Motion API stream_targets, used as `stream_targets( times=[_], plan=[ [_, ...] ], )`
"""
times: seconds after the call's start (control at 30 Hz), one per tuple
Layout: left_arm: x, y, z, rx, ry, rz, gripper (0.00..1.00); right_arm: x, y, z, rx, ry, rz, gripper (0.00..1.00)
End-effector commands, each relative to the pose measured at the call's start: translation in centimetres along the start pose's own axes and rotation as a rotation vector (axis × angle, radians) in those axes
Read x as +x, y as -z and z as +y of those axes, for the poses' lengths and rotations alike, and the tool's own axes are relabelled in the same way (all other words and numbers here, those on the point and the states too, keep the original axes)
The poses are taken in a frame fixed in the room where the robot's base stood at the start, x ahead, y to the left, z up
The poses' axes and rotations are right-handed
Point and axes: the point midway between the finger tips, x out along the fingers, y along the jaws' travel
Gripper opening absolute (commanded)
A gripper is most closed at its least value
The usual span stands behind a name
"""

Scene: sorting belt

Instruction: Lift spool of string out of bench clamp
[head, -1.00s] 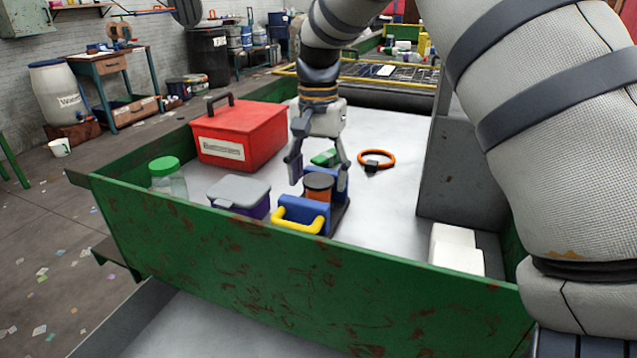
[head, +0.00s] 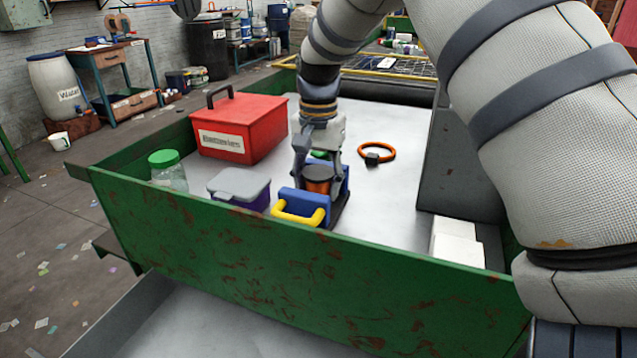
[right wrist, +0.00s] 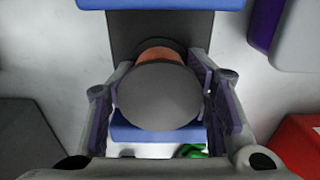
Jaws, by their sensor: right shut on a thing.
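The spool of string (head: 317,186), orange with a dark grey end disc, sits upright between the blue jaws of the bench clamp (head: 298,196), which has a yellow handle. In the right wrist view the spool's round grey top (right wrist: 160,97) fills the middle, with a blue jaw (right wrist: 160,4) at the top and another below. My right gripper (head: 318,180) is around the spool from above, a finger on each side, shut on it. The same gripper (right wrist: 163,90) shows in the right wrist view. The spool still appears down inside the clamp. My left gripper is not in view.
A purple box with grey lid (head: 240,187) stands just left of the clamp. A red toolbox (head: 240,128) and a green-lidded jar (head: 167,170) are farther left. An orange ring (head: 377,153) lies behind right. The green wall (head: 300,270) runs along the front; white blocks (head: 456,243) stand at right.

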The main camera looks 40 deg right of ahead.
Motion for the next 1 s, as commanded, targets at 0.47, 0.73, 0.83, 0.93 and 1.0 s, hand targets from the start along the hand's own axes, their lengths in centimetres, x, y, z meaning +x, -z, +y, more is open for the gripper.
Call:
stream_targets(
  times=[0.47,0.73,0.83,0.93,1.0],
  plan=[
    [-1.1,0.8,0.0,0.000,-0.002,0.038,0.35,-1.2,-0.9,0.0,0.000,0.004,0.002,0.18],
    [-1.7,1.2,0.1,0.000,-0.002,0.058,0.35,-3.4,-0.9,0.0,0.000,0.005,0.003,0.18],
    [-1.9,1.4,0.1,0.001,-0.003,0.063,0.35,-4.2,-0.9,0.0,0.000,0.004,0.003,0.18],
    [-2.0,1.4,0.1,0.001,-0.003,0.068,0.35,-4.9,-0.9,0.0,0.000,0.004,0.003,0.18],
    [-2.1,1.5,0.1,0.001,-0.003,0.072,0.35,-5.5,-0.9,0.0,0.000,0.004,0.003,0.18]
  ],
)
